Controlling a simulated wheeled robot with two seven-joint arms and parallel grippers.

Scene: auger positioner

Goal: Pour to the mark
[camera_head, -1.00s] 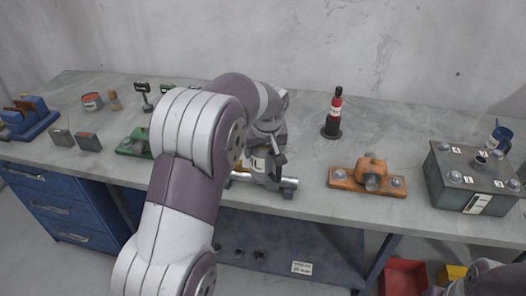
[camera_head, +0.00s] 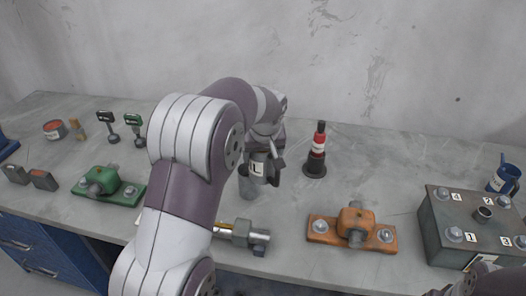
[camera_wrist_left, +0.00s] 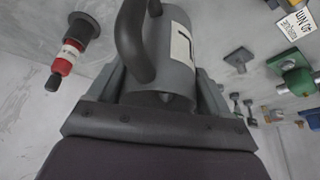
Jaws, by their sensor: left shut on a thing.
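My left gripper (camera_head: 264,158) is shut on a grey jug (camera_head: 259,169) with a white label and a dark mark on it, held above the bench. In the left wrist view the jug (camera_wrist_left: 170,48) sits between my fingers, its dark curved handle to the left. What it contains cannot be seen. A small grey cylindrical shape (camera_head: 247,184) shows just below and left of the jug; I cannot tell whether it stands on the bench. A blue mug (camera_head: 503,178) stands at the far right by the grey box.
A red and black bottle (camera_head: 317,150) stands right of my gripper. An orange fixture (camera_head: 352,227), a grey bolted box (camera_head: 468,228), a green fixture (camera_head: 105,186) and a metal tool (camera_head: 241,233) lie around.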

